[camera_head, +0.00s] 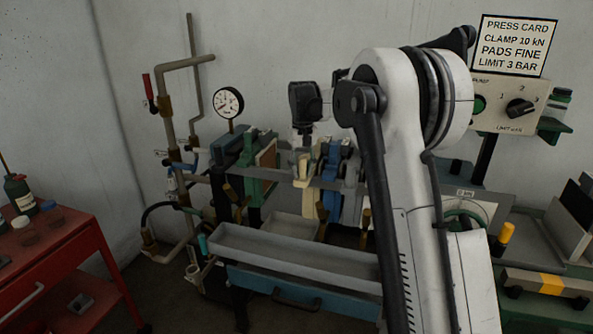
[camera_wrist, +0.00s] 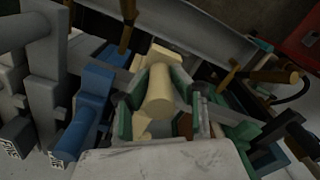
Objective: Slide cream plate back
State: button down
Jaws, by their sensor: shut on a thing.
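The cream plate (camera_head: 303,170) stands upright in the filter press, between the green plates on the left and the blue plates on the right. In the wrist view its cream handle (camera_wrist: 159,92) lies between the two green-padded fingers. My gripper (camera_head: 302,146) reaches down from above and is shut on the cream plate; it also shows in the wrist view (camera_wrist: 163,82). The blue plate (camera_head: 331,180) is close beside it; it also shows in the wrist view (camera_wrist: 86,110). The green plate (camera_head: 257,165) is on the other side.
A grey drip tray (camera_head: 290,250) runs along the press front. A pressure gauge (camera_head: 228,103) and pipes (camera_head: 168,105) stand to the left. A red cart (camera_head: 60,255) is at far left. A control box (camera_head: 508,103) hangs at right.

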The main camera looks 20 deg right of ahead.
dwell(0.3)
jog(key=c, duration=1.5)
grip_release()
jog(key=shift+r, duration=0.1)
notch_tip(320, 180, up, 12)
jog(key=shift+s+f, duration=0.1)
